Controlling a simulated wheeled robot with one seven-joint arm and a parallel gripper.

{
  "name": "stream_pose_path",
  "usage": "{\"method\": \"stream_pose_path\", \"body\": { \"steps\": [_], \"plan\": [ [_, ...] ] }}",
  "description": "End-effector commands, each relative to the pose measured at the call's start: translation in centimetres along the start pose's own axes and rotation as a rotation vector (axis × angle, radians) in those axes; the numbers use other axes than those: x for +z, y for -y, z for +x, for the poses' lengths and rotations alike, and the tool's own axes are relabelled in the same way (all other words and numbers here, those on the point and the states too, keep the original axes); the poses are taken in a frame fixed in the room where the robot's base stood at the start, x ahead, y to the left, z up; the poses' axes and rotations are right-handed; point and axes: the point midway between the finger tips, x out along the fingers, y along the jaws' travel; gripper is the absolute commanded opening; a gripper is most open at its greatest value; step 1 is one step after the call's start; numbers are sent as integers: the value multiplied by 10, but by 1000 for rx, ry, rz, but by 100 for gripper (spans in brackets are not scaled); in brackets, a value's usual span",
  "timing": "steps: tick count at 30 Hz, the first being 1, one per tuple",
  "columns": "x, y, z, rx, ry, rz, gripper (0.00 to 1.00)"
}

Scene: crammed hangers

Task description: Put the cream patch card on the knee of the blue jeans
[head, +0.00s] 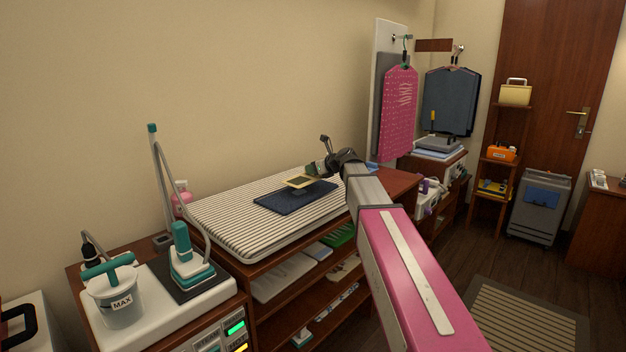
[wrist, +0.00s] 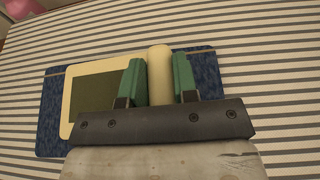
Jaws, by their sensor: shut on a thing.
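The cream patch card (head: 300,181), a cream border around an olive middle, shows over the blue jeans (head: 278,203). In the wrist view the card (wrist: 72,80) overlaps the left and middle of the jeans (wrist: 48,125). The jeans lie flat on the striped pad. My gripper (head: 314,169) is shut on the card's upright cream grip (wrist: 160,75), which stands between its green fingers. In the head view the card appears slightly above the cloth; whether it touches cannot be told. The gripper hides the card's right part, and any knee mark is not visible.
The striped pad (head: 225,222) covers the bench top, with bare room left of the jeans. A teal iron (head: 192,262) and a MAX-marked pot (head: 118,302) stand at front left. A pink hanging piece (head: 399,115) and dark hanging clothes (head: 450,100) are behind, to the right.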

Motion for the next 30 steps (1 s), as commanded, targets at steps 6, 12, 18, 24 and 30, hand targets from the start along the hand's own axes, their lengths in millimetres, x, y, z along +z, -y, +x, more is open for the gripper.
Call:
{"method": "stream_pose_path", "body": {
  "steps": [6, 12, 18, 24, 30],
  "plan": [
    [-19, 0, 8, 0, -1, 2, 4],
    [-38, 0, 15, 0, 0, 1, 4],
    [-37, 0, 15, 0, 0, 0, 4],
    [-39, 0, 16, 0, 0, 0, 47],
    [-39, 0, 16, 0, 0, 0, 53]
  ]
}}
